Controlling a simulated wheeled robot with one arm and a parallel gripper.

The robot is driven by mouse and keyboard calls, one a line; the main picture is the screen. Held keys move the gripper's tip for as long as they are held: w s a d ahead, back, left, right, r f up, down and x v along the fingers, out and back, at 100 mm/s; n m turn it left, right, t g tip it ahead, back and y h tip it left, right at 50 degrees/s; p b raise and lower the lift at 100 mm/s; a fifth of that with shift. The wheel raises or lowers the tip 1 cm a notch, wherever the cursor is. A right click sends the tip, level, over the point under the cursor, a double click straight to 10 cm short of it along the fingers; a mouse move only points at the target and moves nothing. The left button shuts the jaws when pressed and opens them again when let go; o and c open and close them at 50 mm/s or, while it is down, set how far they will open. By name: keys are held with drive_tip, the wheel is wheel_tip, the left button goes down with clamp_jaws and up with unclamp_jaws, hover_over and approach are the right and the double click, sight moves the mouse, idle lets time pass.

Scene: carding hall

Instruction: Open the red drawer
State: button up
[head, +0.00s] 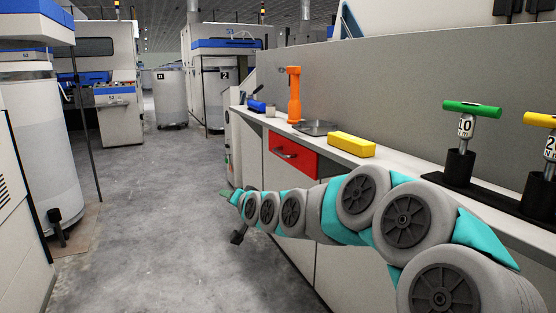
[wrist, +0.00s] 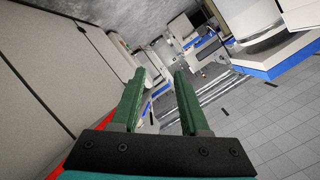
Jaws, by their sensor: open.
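My gripper (head: 226,193) is at the far end of my arm, lower and left of the drawer in the picture, apart from the handle. In the wrist view its two green fingers (wrist: 161,76) are spread with nothing between them. A red patch shows behind the left finger; I cannot tell whether it is the drawer.
On the worktop (head: 345,157) are a yellow block (head: 352,145), an orange tool (head: 294,95), a grey tray (head: 318,128) and a blue cylinder (head: 257,106). Green and yellow T-handled tools stand at right. The concrete floor (head: 160,200) left of the cabinet is clear.

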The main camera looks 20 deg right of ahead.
drive_tip(key=w+d+r+m+t+h, duration=0.35)
drive_tip(key=w+d, duration=0.25)
drive_tip(key=d, duration=0.4)
drive_tip(key=m+t+h+b, duration=0.1)
drive_tip(key=m+t+h, duration=0.1)
drive_tip(key=m+h, duration=0.2)
approach(280, 154)
drive_tip(key=w+d, duration=0.1)
drive_tip(key=w, duration=0.2)
drive_tip(key=shift+m+g, duration=0.25)
drive_tip(key=shift+r+x, duration=0.2)
drive_tip(key=shift+x, duration=1.7)
drive_tip(key=shift+r+x, duration=0.2)
drive_tip(key=shift+x, duration=1.75)
drive_tip(key=shift+s, duration=0.1)
clamp_jaws()
